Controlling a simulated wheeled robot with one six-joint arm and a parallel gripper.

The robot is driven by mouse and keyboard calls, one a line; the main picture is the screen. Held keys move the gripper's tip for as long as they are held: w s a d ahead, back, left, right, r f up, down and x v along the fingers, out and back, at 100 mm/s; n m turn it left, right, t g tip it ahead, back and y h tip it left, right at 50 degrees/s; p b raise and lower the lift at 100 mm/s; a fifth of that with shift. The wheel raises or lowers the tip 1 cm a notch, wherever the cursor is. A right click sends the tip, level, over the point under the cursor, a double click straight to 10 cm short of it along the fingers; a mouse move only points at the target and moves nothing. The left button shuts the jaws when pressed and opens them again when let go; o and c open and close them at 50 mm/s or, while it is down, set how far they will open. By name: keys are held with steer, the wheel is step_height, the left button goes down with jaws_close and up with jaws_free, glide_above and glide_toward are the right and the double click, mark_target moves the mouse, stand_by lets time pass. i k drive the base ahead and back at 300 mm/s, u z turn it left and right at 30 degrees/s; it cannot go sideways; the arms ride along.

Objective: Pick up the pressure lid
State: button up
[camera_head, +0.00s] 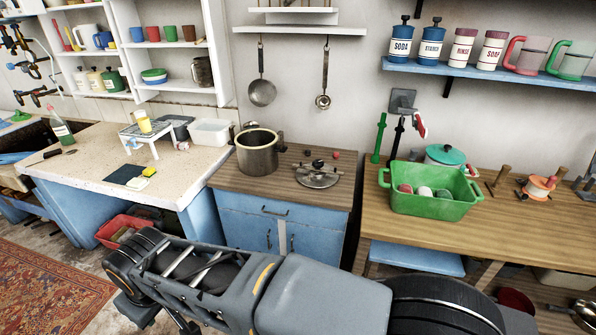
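The pressure lid (316,177) is a round grey metal lid with dark fittings on top. It lies flat on the wooden top of the blue cabinet, apart from the pot. The pressure pot (258,157), a tall metal pot with dark handles, stands open to the lid's left. A small red knob-like piece (336,155) sits just behind the lid. My grey arm links cross the bottom of the view, in front of the cabinet. No gripper fingers can be made out, so I cannot see where my gripper is relative to the lid.
A green basin (430,190) with several cups stands on the wooden table to the right. A stone-coloured counter (90,165) with a small white stand (147,137) is at the left. A ladle and a skimmer hang behind. The cabinet top's front is clear.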

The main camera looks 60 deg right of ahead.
mark_target(308, 178)
steer(key=z, duration=0.35)
steer(key=i, duration=0.85)
steer(key=z, duration=1.4)
steer(key=i, duration=0.65)
steer(key=z, duration=0.65)
